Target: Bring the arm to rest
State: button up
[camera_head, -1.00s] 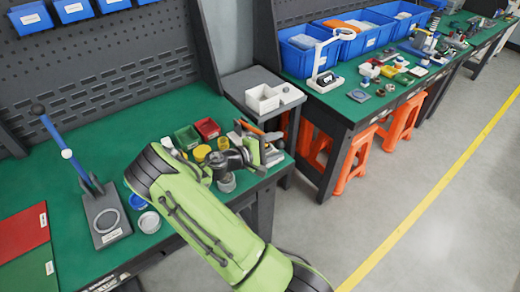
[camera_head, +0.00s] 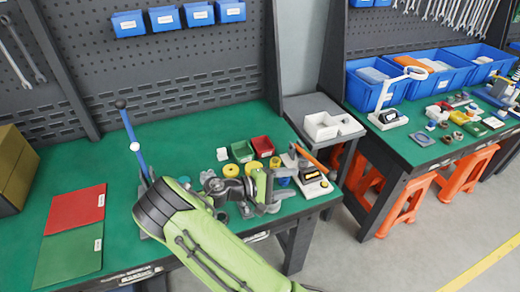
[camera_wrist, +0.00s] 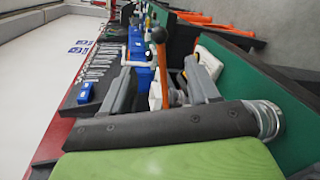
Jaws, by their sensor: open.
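My green arm reaches over the front of the green-topped workbench (camera_head: 110,165) in the head view, bent at a dark joint. My gripper (camera_head: 268,190) is at the bench's right part, near a white device with an orange handle (camera_head: 312,184). In the wrist view my gripper (camera_wrist: 163,82) shows two grey fingers spread apart. An orange handle with a dark round knob (camera_wrist: 158,36) shows in line with the gap, beyond the fingers. I see nothing held. The arm hides part of a stand with a blue lever (camera_head: 130,135).
Green (camera_head: 242,151) and red (camera_head: 262,146) bins and yellow round parts (camera_head: 230,171) lie near my gripper. Red (camera_head: 75,209) and green (camera_head: 68,258) mats lie left. A grey side table (camera_head: 305,103) and second bench stand right, with orange stools (camera_head: 405,205) below. Floor at right is clear.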

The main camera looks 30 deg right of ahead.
jog(key=s+a+r+m+t+y, duration=0.2)
jog(key=s+a+r+t+y, duration=0.6)
jog(key=s+a+r+y, duration=0.7)
jog(key=s+a+r, duration=0.1)
jog(key=s, duration=0.3)
jog(key=shift+s+a+m+y+p, duration=0.3)
jog(key=shift+s+a, duration=0.05)
jog(key=shift+s, duration=0.05)
